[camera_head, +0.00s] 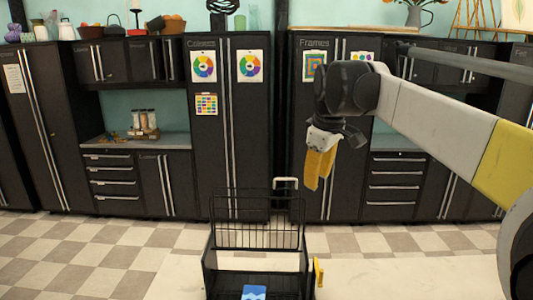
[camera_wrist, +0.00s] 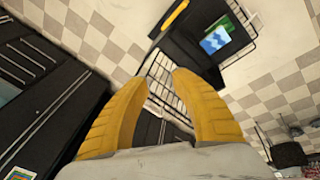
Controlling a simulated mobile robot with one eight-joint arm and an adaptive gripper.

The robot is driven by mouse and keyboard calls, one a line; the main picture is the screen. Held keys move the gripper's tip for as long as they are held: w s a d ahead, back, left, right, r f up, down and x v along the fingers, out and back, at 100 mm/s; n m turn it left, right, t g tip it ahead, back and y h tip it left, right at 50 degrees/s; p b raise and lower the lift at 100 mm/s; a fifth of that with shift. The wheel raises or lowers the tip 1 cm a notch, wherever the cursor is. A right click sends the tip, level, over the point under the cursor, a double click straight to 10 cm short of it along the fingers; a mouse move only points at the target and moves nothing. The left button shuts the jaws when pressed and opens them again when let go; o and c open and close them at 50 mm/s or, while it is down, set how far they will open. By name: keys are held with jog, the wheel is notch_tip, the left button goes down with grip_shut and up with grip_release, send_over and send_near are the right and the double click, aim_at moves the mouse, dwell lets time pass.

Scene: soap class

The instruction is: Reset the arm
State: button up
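My gripper (camera_head: 319,168) hangs from the end of my arm in the head view, in front of the black cabinets and up and to the right of the wire cart. Its two yellow fingers point down. In the wrist view my gripper (camera_wrist: 160,88) has its fingertips apart with a gap between them. Nothing is held between the fingers. My arm reaches in from the right side of the head view, bent at the wrist.
A black wire cart (camera_head: 207,262) stands on the checkered floor, with a blue item (camera_head: 254,292) in it; that item also shows in the wrist view (camera_wrist: 215,40). Black cabinets (camera_head: 255,150) line the wall. Floor left of the cart (camera_head: 120,255) is clear.

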jog(key=s+d+f+m+t+b, duration=0.2)
jog(key=s+f+m+b, duration=0.3)
jog(key=s+f, duration=0.9)
jog(key=s+d+f+m+t+b, duration=0.1)
jog(key=s+d+f+m+b, duration=0.3)
jog(key=s+f+b, duration=0.6)
jog(key=s+f+m, duration=0.1)
jog(key=s+f, duration=0.4)
jog(key=f, duration=0.5)
jog(key=shift+t, duration=0.4)
